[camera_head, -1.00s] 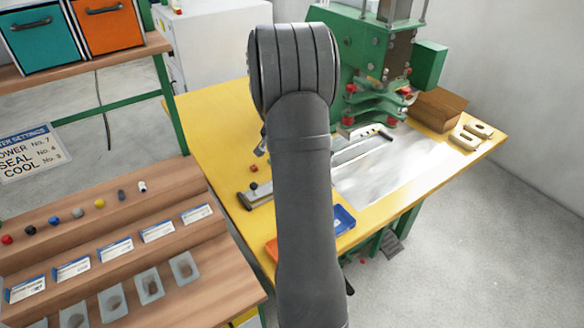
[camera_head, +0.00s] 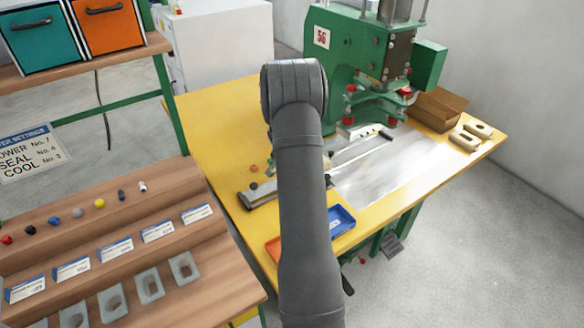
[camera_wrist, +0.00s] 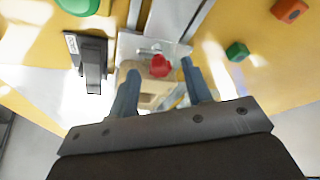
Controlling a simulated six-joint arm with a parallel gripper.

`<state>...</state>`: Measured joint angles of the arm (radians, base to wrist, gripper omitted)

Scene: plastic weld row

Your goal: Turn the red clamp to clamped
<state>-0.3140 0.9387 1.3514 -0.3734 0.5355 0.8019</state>
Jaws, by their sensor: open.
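In the wrist view a small red knob-like part, seemingly the red clamp (camera_wrist: 161,66), sits at a tan block (camera_wrist: 150,84) by a pale metal plate. Its clamped or unclamped state cannot be told. My gripper (camera_wrist: 161,82) is open, with one blue-grey finger on each side of the red part in the picture. Nothing is seen held, and contact cannot be told. In the head view my arm hides the gripper and the red clamp.
A black clamp-like part (camera_wrist: 92,64) stands left in the wrist view; a green block (camera_wrist: 237,51) and an orange block (camera_wrist: 289,10) lie right. The green press (camera_head: 345,62) stands at the back of the yellow table (camera_head: 212,120). A blue tray (camera_head: 342,221) lies near the front edge.

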